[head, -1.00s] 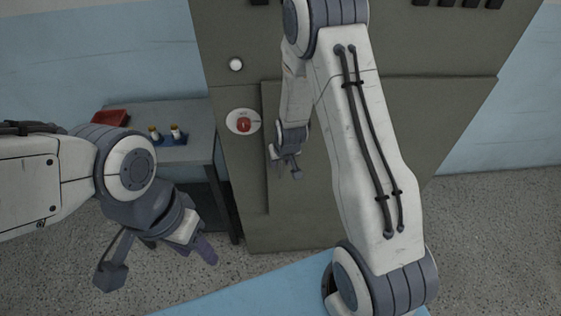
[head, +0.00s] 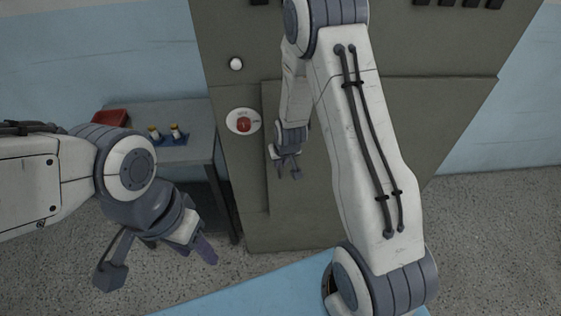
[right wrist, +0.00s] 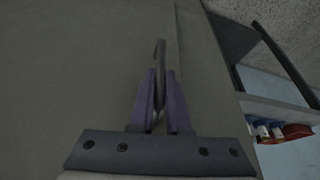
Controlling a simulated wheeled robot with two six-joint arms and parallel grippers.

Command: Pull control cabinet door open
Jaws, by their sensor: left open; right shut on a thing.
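The olive-grey control cabinet (head: 240,190) stands in the middle of the head view. Its door (head: 305,205) looks closed there, its left edge close to the frame. My right gripper (head: 287,172) is at the left side of the door, its arm crossing in front of the cabinet. In the right wrist view, my right gripper (right wrist: 160,110) is shut on a thin dark door handle (right wrist: 159,52), which stands out between the purple fingers beside the door seam. My left gripper (head: 160,264) is open and empty at the lower left, away from the cabinet.
A red switch (head: 243,124) on a white plate and a white round button (head: 236,64) sit left of the door. A grey table (head: 195,118) with a red tray (head: 108,118) and small bottles stands to the left. A blue surface (head: 240,295) is in front.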

